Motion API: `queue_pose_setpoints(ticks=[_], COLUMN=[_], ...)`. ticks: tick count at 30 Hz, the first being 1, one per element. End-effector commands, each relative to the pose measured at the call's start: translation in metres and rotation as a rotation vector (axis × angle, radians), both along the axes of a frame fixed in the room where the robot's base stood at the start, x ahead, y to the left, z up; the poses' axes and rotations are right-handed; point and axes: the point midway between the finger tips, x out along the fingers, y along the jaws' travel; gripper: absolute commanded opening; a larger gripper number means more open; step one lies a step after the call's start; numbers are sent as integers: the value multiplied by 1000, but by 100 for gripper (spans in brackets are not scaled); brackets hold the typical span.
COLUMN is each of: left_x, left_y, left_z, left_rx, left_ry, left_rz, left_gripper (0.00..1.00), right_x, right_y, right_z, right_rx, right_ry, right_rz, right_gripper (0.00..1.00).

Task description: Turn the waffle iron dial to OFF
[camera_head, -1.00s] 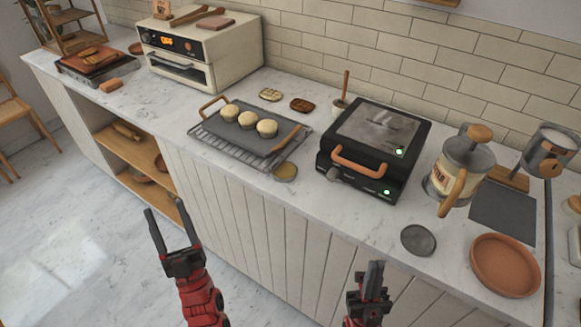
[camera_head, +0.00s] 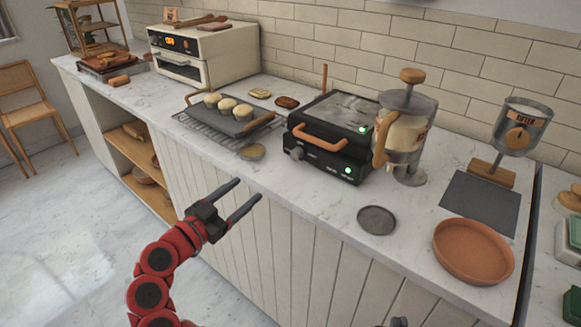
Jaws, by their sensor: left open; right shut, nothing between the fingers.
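The black waffle iron (camera_head: 330,133) sits on the marble counter with its lid down and a wooden handle (camera_head: 320,138) across the front. Its dial (camera_head: 297,153) is a small grey knob at the front left; its setting is too small to read. Two green lights glow on the iron, one at the front right and one on the lid. My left gripper (camera_head: 248,194) is open and empty, in front of the counter, below and left of the dial and apart from it. My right gripper (camera_head: 398,322) barely shows at the bottom edge, shut and empty.
A glass press with a wooden knob (camera_head: 404,130) stands close to the iron's right side. A rack (camera_head: 205,128) with a tray of muffins is to the left. A grey disc (camera_head: 377,220) and terracotta dish (camera_head: 473,251) lie at front right. Open floor lies at left.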

Motion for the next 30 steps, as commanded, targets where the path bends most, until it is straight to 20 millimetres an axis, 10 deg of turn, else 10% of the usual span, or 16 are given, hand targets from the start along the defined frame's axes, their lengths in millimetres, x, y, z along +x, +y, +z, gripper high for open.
queue_pose_setpoints(ticks=[30], left_x=[131], left_y=[-95], left_z=[1], left_rx=[20], left_ry=[-5], left_rz=[-28], left_gripper=[66], right_x=[0], right_y=[0], right_z=[19], right_rx=[0], right_ry=[0], right_rz=[0], right_gripper=[0])
